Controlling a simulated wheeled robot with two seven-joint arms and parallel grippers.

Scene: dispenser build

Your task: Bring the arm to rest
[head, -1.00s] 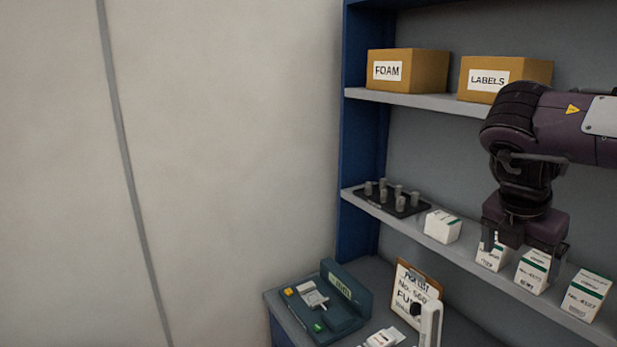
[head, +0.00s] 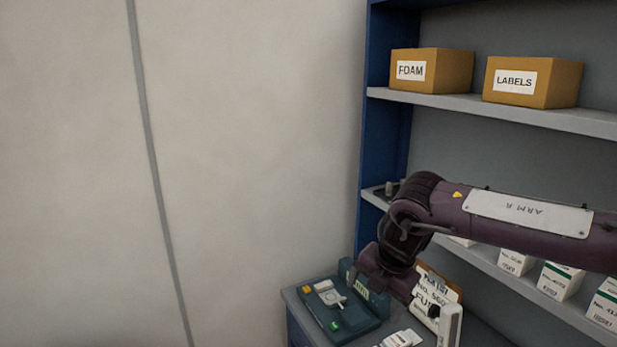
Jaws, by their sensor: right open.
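My right arm comes in from the right, and its dark purple links cross in front of the shelf. My right gripper (head: 381,288) hangs over the bench, in front of the right side of the teal fixture (head: 365,327). It is open, and I see nothing held in it. Its fingertips are small and hard to make out against the fixture. My left gripper is out of view.
Several white boxes (head: 558,281) stand on the lower shelf; the arm partly hides this row and a dark peg tray. A clipboard (head: 440,286), a white upright device (head: 450,327) and a small white box (head: 402,339) are on the bench. FOAM (head: 432,70) and LABELS (head: 533,82) cartons sit above.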

